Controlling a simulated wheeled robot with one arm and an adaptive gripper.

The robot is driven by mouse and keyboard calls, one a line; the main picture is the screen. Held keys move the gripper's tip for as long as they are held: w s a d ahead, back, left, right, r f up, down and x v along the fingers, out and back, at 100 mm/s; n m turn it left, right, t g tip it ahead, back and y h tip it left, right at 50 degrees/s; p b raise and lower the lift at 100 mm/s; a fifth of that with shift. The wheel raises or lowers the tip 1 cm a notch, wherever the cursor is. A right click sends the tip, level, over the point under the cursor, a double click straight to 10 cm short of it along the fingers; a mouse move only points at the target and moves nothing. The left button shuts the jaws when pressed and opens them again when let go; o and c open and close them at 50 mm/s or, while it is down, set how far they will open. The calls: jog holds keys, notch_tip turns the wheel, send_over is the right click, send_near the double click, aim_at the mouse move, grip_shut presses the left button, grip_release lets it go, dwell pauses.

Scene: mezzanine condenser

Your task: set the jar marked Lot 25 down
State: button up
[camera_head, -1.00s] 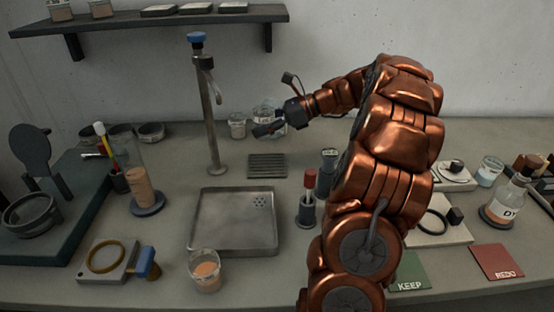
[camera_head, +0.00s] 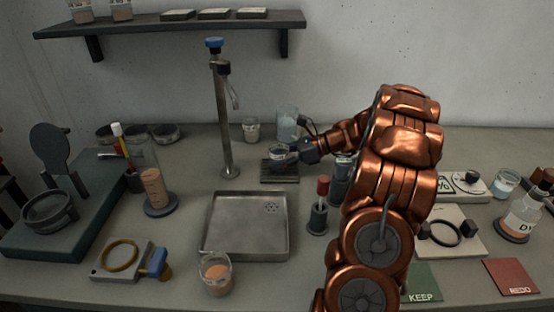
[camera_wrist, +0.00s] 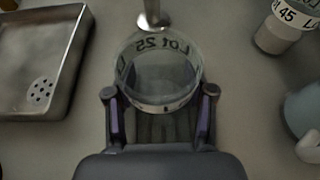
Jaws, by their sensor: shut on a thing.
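The clear jar marked Lot 25 (camera_wrist: 160,75) is between the fingers of my gripper (camera_wrist: 160,98) in the wrist view, its lettering showing near the rim. In the head view my gripper (camera_head: 292,156) is shut on this jar (camera_head: 277,153) at the dark slatted mat (camera_head: 280,179). The mat's slats (camera_wrist: 150,128) also show through and below the jar in the wrist view. I cannot tell whether the jar's base touches the mat or is just above it.
A tap post (camera_head: 224,120) stands left of the mat, a metal tray (camera_head: 245,225) in front. Behind are a jar marked 45 (camera_wrist: 278,38) and a taller clear jar (camera_head: 287,120).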

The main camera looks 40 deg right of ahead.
jog(key=o, duration=1.3)
jog(key=shift+f, duration=0.1)
jog(key=b+v, duration=0.1)
jog(key=v, duration=1.1)
jog(key=shift+a, duration=0.15)
